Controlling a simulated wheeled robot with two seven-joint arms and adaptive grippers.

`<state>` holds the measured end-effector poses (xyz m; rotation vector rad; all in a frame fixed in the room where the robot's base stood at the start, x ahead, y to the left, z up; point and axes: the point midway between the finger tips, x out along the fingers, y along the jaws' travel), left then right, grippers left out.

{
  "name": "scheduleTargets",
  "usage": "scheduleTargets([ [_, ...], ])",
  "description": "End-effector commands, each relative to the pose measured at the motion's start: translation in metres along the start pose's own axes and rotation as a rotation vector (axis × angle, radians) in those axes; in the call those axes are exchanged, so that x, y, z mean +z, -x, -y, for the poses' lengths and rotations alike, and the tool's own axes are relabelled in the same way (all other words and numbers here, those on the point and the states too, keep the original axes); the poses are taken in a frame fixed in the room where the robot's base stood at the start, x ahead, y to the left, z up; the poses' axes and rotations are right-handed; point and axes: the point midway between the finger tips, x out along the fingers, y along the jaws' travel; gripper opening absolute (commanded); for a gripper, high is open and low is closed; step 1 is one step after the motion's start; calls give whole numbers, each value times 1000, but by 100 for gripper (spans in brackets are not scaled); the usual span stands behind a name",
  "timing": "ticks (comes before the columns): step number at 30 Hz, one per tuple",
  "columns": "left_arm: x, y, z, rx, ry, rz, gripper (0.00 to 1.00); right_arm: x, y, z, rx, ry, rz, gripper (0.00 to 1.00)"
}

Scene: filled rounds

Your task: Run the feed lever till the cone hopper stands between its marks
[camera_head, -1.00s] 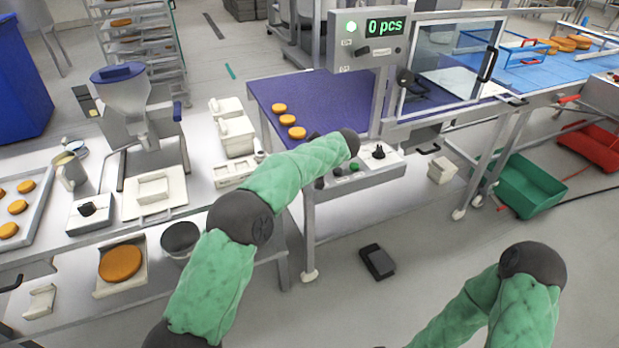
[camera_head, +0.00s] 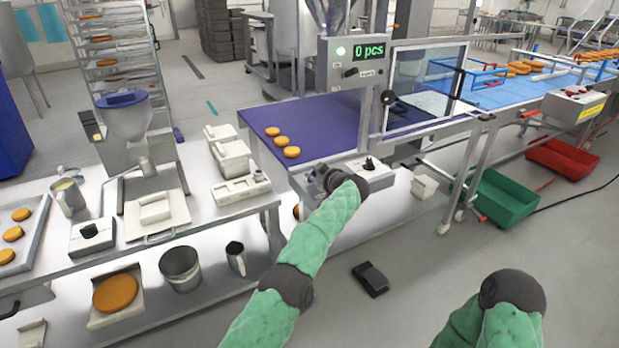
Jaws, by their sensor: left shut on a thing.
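A cone-shaped hopper (camera_head: 127,118) with a blue rim stands on the left bench. A steel cone (camera_head: 329,14) shows above the display, cut off by the top edge. I cannot tell which is the task's hopper, and no marks can be made out. My left gripper (camera_head: 323,176) is at the left end of the control box (camera_head: 377,182) under the display. It is shut on what seems to be the feed lever, mostly hidden by my dark wrist. My right arm shows at the lower right; its gripper is out of view.
The display (camera_head: 370,52) reads 0 pcs. Several orange rounds lie on the purple belt (camera_head: 325,115), left of a clear guard (camera_head: 425,88). A black pedal (camera_head: 370,279) lies on the floor. Green (camera_head: 505,200) and red (camera_head: 563,158) crates stand at right.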

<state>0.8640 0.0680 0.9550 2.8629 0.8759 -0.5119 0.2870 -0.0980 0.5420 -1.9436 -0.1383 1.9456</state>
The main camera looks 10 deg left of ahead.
Motion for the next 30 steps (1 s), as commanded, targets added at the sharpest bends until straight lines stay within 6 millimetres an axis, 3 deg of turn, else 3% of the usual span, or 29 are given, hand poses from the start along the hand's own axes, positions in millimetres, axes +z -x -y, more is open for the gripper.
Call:
scheduleTargets([
  [19,5,0,-7,-2,-7,-17,0,0,-1,0,0,0,0,54],
  [20,5,0,-7,-2,-7,-17,35,0,-1,0,0,0,0,54],
  [22,5,0,-7,-1,-7,-17,52,0,-1,0,0,0,0,54],
  [30,3,0,-6,-1,-3,-19,52,0,-1,0,0,0,0,54],
])
